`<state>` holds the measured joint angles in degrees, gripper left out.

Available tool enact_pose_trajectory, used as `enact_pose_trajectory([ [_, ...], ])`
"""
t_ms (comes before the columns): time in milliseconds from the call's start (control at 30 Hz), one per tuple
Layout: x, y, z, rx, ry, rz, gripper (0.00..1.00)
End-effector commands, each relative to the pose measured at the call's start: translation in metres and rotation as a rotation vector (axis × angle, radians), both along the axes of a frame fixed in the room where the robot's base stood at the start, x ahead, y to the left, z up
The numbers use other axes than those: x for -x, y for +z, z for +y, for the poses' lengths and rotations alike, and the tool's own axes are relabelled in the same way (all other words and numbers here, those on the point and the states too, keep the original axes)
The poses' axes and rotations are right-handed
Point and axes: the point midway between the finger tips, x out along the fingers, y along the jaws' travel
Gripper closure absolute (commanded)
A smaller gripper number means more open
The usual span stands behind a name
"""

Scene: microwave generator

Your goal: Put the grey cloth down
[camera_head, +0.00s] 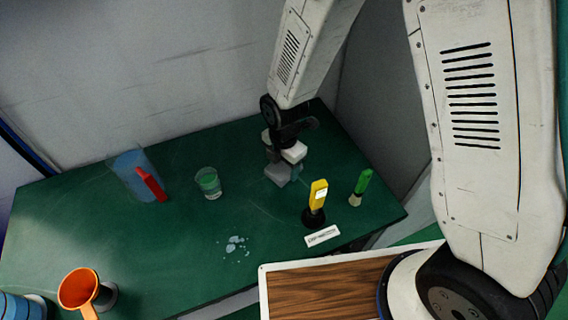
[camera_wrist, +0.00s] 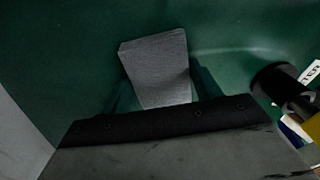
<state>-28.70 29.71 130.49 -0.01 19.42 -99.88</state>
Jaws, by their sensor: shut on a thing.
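The grey cloth (camera_head: 277,174) is a small block-like piece low over the green table, below my gripper (camera_head: 284,160). In the wrist view the grey cloth (camera_wrist: 158,70) sits between the two fingers of my gripper (camera_wrist: 157,88), which is shut on it. The green tabletop (camera_wrist: 60,60) fills the ground behind it. I cannot tell whether the cloth touches the table.
Pale spots (camera_head: 235,244) mark the table.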

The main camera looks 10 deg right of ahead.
Motion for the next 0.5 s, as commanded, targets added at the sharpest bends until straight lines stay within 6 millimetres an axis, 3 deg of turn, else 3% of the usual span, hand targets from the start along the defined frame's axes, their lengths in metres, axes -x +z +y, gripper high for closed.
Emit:
enact_pose_trajectory([
  [33, 0.0039, -0.0094, -0.0016, 0.003, 0.000, 0.008, 0.62],
  [100, 0.0042, -0.0094, -0.0015, 0.003, 0.000, 0.008, 0.62],
  [133, 0.0044, -0.0096, -0.0015, 0.003, 0.000, 0.008, 0.32],
  [200, 0.0050, -0.0098, -0.0017, 0.005, 0.000, 0.009, 0.16],
  [500, 0.0060, -0.0097, -0.0038, 0.007, -0.001, 0.011, 0.16],
])
